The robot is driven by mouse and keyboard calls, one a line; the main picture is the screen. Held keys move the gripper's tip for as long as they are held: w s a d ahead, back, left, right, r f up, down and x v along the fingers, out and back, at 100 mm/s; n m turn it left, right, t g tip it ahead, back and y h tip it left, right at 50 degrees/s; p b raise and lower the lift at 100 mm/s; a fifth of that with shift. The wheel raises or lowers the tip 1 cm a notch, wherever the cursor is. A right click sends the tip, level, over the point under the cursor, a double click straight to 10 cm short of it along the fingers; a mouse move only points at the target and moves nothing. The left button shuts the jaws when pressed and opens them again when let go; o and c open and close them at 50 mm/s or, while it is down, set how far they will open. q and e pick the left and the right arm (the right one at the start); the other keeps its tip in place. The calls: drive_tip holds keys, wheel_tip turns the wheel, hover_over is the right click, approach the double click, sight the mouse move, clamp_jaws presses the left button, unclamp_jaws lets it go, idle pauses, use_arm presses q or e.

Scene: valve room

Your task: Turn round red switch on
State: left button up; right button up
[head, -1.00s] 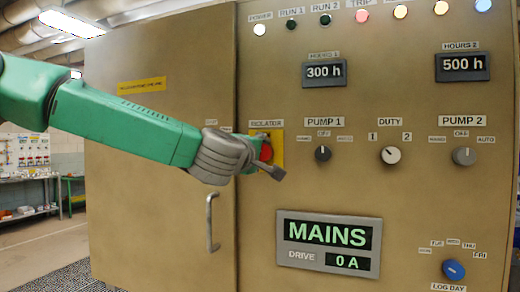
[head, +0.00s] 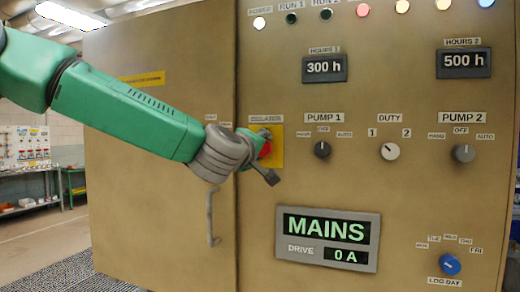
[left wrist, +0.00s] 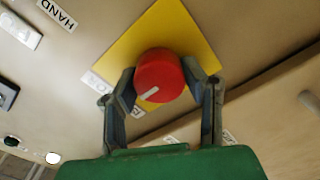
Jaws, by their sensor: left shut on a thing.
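The round red switch (left wrist: 160,75) sits on a yellow square plate (left wrist: 186,40), under the ISOLATOR label. In the left wrist view its white mark points to the lower left. In the head view the switch (head: 265,149) is partly hidden by my left gripper (head: 267,161). My left gripper reaches it from the left. The left wrist view shows the two fingers (left wrist: 161,80) closed on opposite sides of the knob. My right gripper is not in view.
The tan cabinet has knobs for PUMP 1 (head: 322,149), DUTY (head: 390,151) and PUMP 2 (head: 463,153) to the right. A display (head: 328,240) reading MAINS and 0 A sits below. A door handle (head: 211,218) is below my wrist.

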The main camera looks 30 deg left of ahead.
use_arm(q)
drive_tip(key=o, duration=1.1)
drive_tip(key=shift+d+f, duration=0.15)
drive_tip(key=shift+f, duration=0.4)
drive_tip(key=shift+o, duration=0.2)
drive_tip(key=shift+r, duration=0.15)
drive_tip(key=shift+d+r, duration=0.1)
drive_tip(key=shift+r, duration=0.05)
drive_tip(key=v, duration=1.1)
drive_tip(key=shift+s, duration=0.35)
drive_tip(key=shift+d, duration=0.1)
drive_tip(key=shift+f, duration=0.2)
